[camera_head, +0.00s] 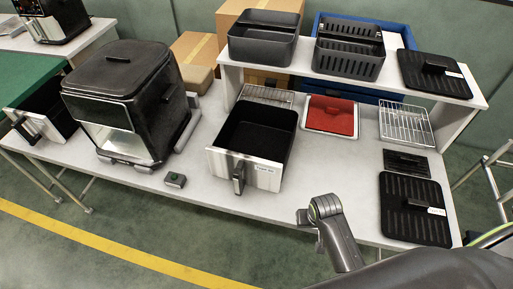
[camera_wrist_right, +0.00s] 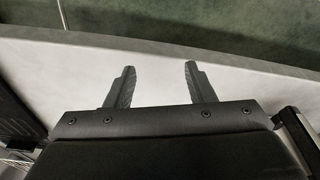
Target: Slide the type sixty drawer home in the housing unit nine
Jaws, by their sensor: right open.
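A black drawer (camera_head: 254,135) with a silver front, dark handle and small label sits in the middle of the table, handle toward the front edge. The label is too small to read surely. A black fryer housing (camera_head: 125,100) stands to its left, apart from it, with a silver-framed front. No readable number shows on it. My right gripper (camera_head: 309,222) is over the table's front edge, right of the drawer and not touching it. In the right wrist view my right gripper (camera_wrist_right: 157,85) is open and empty. My left gripper is not in view.
A second drawer (camera_head: 43,117) lies at far left, near another fryer (camera_head: 52,18). A small dark block (camera_head: 175,180) sits in front of the housing. Ribbed plates (camera_head: 415,208), a wire rack (camera_head: 407,124) and a red item (camera_head: 331,115) lie right. A raised shelf (camera_head: 343,80) holds black baskets.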

